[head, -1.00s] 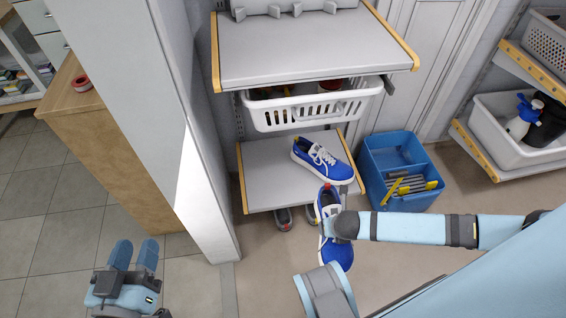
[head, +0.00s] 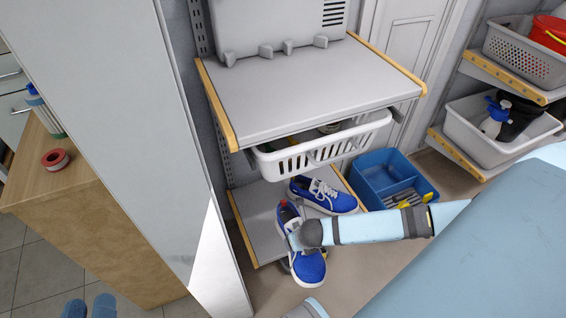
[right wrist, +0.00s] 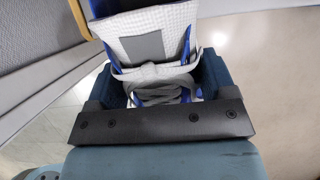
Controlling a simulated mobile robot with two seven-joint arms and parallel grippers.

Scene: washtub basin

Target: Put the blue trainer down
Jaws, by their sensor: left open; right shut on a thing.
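One blue trainer (head: 307,265) with white laces and sole is held in my right gripper (head: 298,237). In the right wrist view the gripper (right wrist: 155,88) has its dark fingers on both sides of the trainer's laces and pale tongue (right wrist: 148,45). The held trainer overlaps the front of the grey lower shelf (head: 257,215); I cannot tell whether it touches it. A second blue trainer (head: 325,195) lies on that shelf, just behind the held one.
A white basket (head: 320,150) hangs under the upper shelf (head: 310,90), above the trainers. A blue tub (head: 375,180) with tools stands to the right. A tall grey panel (head: 130,130) closes off the left side. The lower shelf's left part is bare.

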